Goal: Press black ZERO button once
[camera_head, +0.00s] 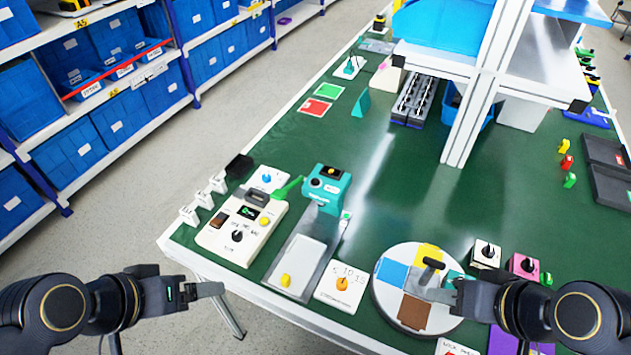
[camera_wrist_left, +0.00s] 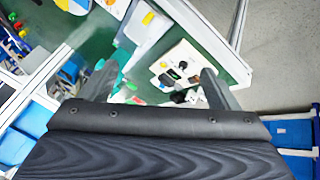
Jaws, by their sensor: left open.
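A cream box device (camera_head: 225,241) stands near the table's front left corner. Its top carries a small dark display (camera_head: 248,212), a yellow button (camera_head: 264,221), a brown switch (camera_head: 218,219) and a black round control (camera_head: 237,237). The printed labels are too small to read, so I cannot confirm which part is ZERO. My left gripper (camera_head: 212,290) is open and empty, apart from the box, in front of the table edge. In the left wrist view the box (camera_wrist_left: 190,52) shows beyond the spread fingers (camera_wrist_left: 158,88). My right gripper (camera_head: 440,291) is over the round turntable (camera_head: 388,301), beside its black handle.
A teal-headed device (camera_head: 327,187) on a grey base stands right of the box. A white plate with an orange knob (camera_head: 342,284) lies near the front edge. White tags (camera_head: 188,215) stand along the left edge. A white shelf frame (camera_head: 470,120) rises behind.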

